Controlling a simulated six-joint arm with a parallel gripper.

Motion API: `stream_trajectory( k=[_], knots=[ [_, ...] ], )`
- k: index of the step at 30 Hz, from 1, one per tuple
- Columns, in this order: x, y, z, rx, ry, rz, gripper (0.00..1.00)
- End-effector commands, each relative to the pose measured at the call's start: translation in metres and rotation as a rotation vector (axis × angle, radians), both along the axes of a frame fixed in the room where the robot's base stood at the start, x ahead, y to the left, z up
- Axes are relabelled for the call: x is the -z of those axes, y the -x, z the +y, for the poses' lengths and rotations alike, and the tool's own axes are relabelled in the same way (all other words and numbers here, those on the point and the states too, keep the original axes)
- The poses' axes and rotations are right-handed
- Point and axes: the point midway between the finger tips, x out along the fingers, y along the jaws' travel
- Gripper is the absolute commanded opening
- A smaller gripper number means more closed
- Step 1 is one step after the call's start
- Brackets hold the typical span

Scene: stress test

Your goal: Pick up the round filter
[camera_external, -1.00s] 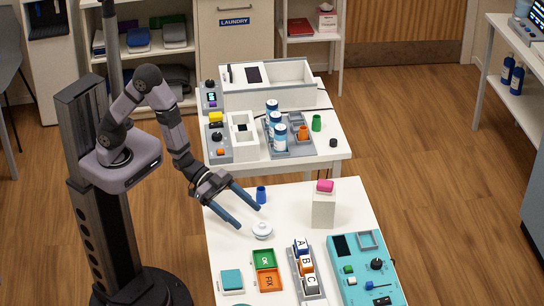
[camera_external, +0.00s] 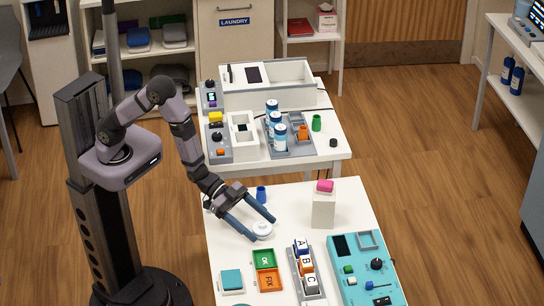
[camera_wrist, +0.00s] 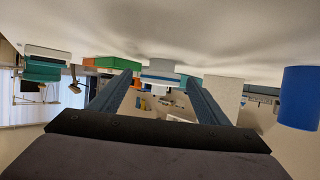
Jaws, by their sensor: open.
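The round filter (camera_external: 262,231) is a small white disc with a raised top, lying on the near white table. I cannot tell whether a fingertip touches the filter.
A blue cup (camera_external: 262,194) stands close behind the fingers. A white block with a pink top (camera_external: 324,208) is to the right. Green and orange trays (camera_external: 265,270), a teal block (camera_external: 232,280), lettered blocks (camera_external: 305,264) and a teal console (camera_external: 365,270) stand nearer.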

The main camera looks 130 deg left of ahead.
Motion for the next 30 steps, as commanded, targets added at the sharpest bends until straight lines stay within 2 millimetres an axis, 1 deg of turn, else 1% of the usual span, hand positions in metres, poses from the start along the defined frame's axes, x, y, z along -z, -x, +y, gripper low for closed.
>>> stream_trajectory(
  k=[4,5,6,8,9,10,23,26,30],
  knots=[
    [0.000,0.000,0.000,0.000,0.000,0.001,0.70],
    [0.000,0.000,0.000,0.000,0.000,0.001,0.67],
    [0.000,0.000,0.000,0.000,0.000,0.001,0.58],
    [0.000,0.000,0.000,0.000,0.000,0.001,0.43],
    [0.000,0.000,0.000,0.000,0.000,0.001,0.34],
    [0.000,0.000,0.000,0.000,0.000,0.001,0.27],
    [-0.003,0.000,0.000,-0.001,0.000,-0.001,0.26],
    [-0.007,0.000,0.000,-0.001,0.000,0.000,0.26],
    [-0.019,0.000,0.000,-0.001,0.000,-0.002,0.26]
  ],
)
